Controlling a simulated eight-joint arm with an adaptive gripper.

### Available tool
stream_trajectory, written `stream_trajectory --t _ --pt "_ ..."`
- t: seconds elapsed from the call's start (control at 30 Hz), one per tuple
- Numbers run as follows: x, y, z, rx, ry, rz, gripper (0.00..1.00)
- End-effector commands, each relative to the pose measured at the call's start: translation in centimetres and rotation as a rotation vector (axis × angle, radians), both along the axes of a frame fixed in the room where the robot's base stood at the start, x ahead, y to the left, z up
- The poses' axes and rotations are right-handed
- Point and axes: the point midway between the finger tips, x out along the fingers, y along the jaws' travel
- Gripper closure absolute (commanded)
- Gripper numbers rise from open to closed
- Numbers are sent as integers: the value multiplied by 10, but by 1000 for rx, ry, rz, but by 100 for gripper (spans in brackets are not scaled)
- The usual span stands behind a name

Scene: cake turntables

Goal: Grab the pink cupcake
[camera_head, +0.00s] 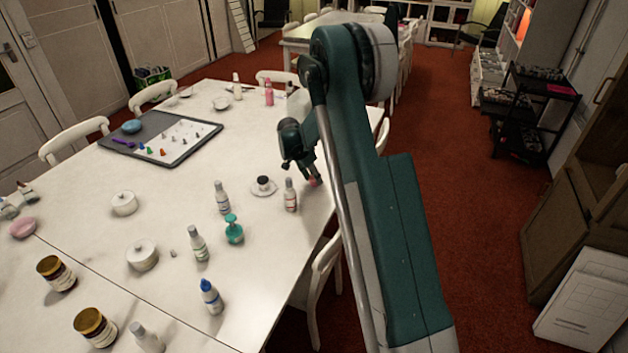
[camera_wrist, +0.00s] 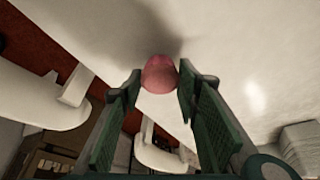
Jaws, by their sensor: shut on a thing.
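The pink cupcake (camera_wrist: 159,72) shows in the wrist view, between the tips of my green gripper fingers (camera_wrist: 157,84). My gripper is shut on it, with a finger on each side. In the head view my gripper (camera_head: 309,173) points down over the right edge of the white table, and the small pink cupcake (camera_head: 315,183) shows at its tip. A soft shadow lies on the white surface by the cupcake. I cannot tell whether the cupcake touches the table or hangs just above it.
A bottle (camera_head: 291,194) stands close left of my gripper, next to a saucer (camera_head: 275,188) with a dark-topped item. Several bottles, jars and white turntables (camera_head: 142,256) stand further left on the table (camera_head: 190,305). A grey tray (camera_head: 184,151) lies behind. White chairs (camera_head: 327,270) line the edge.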

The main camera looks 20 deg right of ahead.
Motion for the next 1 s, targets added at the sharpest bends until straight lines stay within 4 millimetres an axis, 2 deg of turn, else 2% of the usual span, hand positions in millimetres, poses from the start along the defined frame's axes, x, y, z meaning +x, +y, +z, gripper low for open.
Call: stream_trajectory --t 0.3,0.5,0.7,1.0 --pt "0 0 49 0 0 0 80" --pt "0 0 73 0 0 0 80" --pt "0 0 83 0 0 0 80" --pt "0 0 84 0 0 0 80"
